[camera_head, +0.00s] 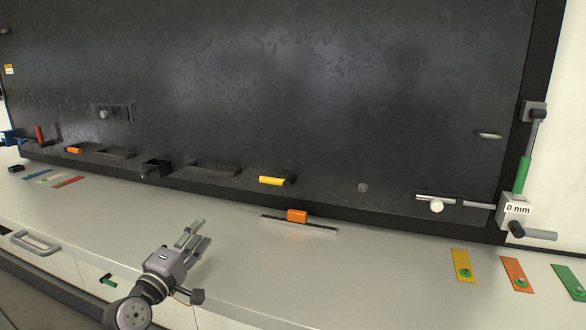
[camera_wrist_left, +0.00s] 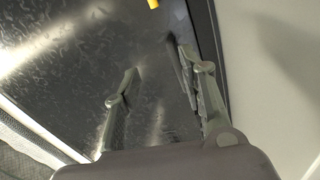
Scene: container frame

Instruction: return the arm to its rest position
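My left arm comes in at the bottom of the head view. Its gripper (camera_head: 204,231) is above the front part of the light grey worktop (camera_head: 240,262), pointing toward the dark panel (camera_head: 300,90). The left wrist view shows the two fingers of the left gripper (camera_wrist_left: 160,62) apart with nothing between them. The gripper appears clear of the panel and of the things on the worktop. My right arm and gripper do not show.
An orange block (camera_head: 297,216) sits on a slotted strip right of the gripper. A yellow handle (camera_head: 273,181) and a black box (camera_head: 156,169) are at the panel. Coloured plates (camera_head: 463,265) lie at the right. A drawer handle (camera_head: 34,242) is at the left front.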

